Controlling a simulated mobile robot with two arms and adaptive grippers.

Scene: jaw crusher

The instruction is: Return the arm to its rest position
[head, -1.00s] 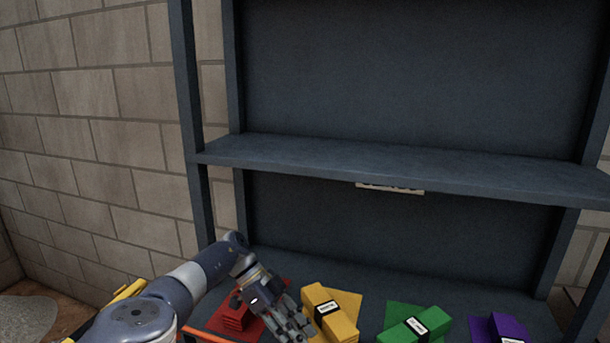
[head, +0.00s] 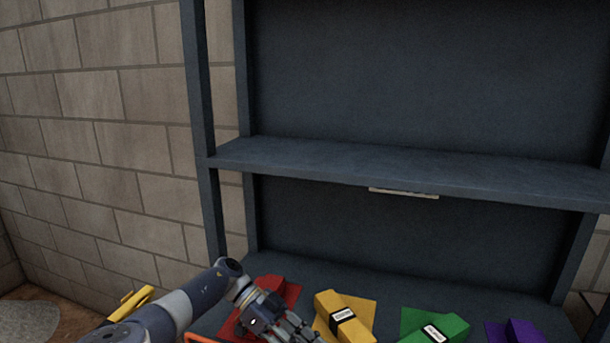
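My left arm comes in from the lower left, and its gripper (head: 305,335) hangs low over the shelf deck at the bottom edge of the head view. It is in front of a red block (head: 270,283) on a red mat (head: 291,293) and hides part of both. The fingers point down and to the right, near the left side of a yellow block (head: 344,318). Their tips are close to the picture's edge, and whether they are open or shut is unclear. My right gripper is not in view.
A green block (head: 437,330) and a purple block (head: 523,332) lie on matching mats to the right. An upper shelf board (head: 400,170) crosses above the deck (head: 390,285). A post (head: 214,215) and a brick wall (head: 100,120) stand at the left.

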